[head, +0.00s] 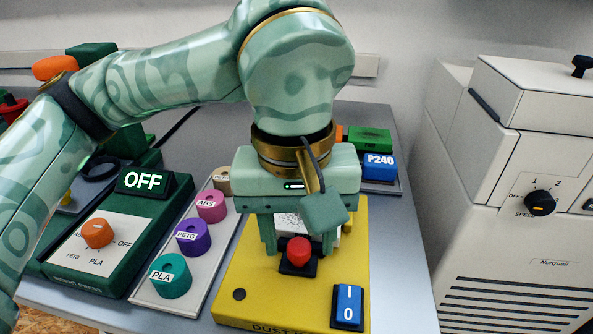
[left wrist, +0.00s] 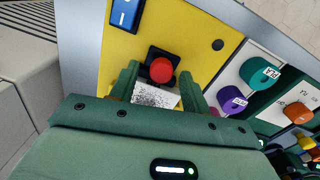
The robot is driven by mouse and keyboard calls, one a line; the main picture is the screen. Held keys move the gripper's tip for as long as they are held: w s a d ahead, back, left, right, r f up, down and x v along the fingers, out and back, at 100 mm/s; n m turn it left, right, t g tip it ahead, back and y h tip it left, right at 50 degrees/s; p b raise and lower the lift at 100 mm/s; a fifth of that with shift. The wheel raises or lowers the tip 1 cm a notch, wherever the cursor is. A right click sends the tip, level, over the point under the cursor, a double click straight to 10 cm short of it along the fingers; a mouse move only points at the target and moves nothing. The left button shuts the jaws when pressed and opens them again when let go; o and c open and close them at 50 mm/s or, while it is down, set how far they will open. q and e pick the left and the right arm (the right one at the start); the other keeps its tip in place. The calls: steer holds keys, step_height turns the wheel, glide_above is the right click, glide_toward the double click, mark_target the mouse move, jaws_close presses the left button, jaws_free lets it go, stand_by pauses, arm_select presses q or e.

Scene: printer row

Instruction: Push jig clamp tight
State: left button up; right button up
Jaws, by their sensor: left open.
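My left gripper (head: 299,248) is over the yellow box (head: 240,270), pointing down, with its two fingers apart. In the left wrist view the fingers (left wrist: 158,78) stand either side of a white speckled block (left wrist: 156,96). A red knob (head: 299,250) on a black base lies just beyond the block, near the fingertips. The red knob also shows in the left wrist view (left wrist: 161,70). I cannot tell whether the fingers touch the block or the base. No part is clearly marked as the jig clamp. My right gripper is out of view.
A blue rocker switch (head: 347,306) sits on the yellow box. Left are a white strip (head: 150,291) with coloured knobs and a green box (head: 110,240) with an OFF sign. A blue P240 block (head: 380,167) is behind. A beige machine (head: 500,190) stands right.

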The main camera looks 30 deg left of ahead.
mark_target(299, 243)
arm_select(q)
steer(key=shift+r, duration=0.2)
step_height(299, 243, up, 3)
steer(key=shift+r+p, duration=0.15)
steer(key=shift+p, duration=0.8)
step_height(299, 243, up, 13)
steer(key=p, duration=0.6)
steer(key=shift+a, duration=0.3)
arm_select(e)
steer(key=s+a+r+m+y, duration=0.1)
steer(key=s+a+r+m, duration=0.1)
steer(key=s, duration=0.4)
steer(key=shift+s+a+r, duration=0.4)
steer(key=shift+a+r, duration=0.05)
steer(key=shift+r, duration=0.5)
arm_select(q)
steer(key=shift+s+f, duration=0.1)
steer(key=shift+f, duration=0.1)
